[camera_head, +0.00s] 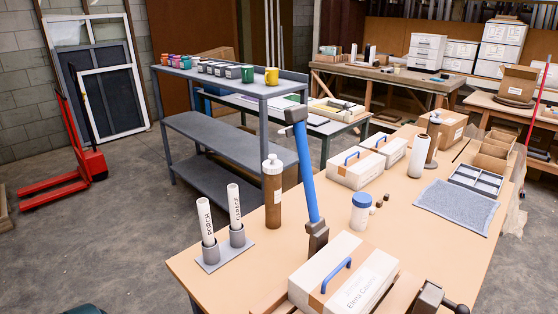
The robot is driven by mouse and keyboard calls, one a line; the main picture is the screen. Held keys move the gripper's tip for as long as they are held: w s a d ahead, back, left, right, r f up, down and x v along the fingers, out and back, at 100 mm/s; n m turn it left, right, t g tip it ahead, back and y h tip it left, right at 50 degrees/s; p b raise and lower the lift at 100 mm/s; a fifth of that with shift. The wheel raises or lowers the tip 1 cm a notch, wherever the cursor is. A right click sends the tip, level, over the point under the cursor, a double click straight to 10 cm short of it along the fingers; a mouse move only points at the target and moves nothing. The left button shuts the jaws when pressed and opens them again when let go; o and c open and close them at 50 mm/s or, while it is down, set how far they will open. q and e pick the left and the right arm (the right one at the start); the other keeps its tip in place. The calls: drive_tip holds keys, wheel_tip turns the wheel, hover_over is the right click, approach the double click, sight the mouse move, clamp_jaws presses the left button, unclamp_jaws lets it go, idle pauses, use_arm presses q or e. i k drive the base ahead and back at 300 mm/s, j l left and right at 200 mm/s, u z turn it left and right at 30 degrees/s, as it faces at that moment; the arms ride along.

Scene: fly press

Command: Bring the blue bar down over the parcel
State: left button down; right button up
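The blue bar (306,172) stands nearly upright, leaning slightly left at the top. It has a dark grey head (295,116) and a brown-grey block (317,238) at its foot. The nearest parcel (318,272), a pale box with a brown band, blue handle and written label, lies just in front of the foot. The bar is raised clear of the parcel's top. A grey metal block with a dark rod (430,297) stands at the parcel's right side, cut by the bottom edge. Neither of my grippers is in view.
On the table (205,265) stand a brown bottle (273,195), a white jar with a blue lid (361,213) and two labelled tubes (207,222) in a holder. Two more handled parcels (355,172) and a grey mat (457,206) lie farther back. A shelf unit (225,140) stands behind left.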

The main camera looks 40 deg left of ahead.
sight(295, 115)
drive_tip(key=j+z, duration=0.15)
drive_tip(key=j, duration=2.3)
drive_tip(key=i, duration=0.05)
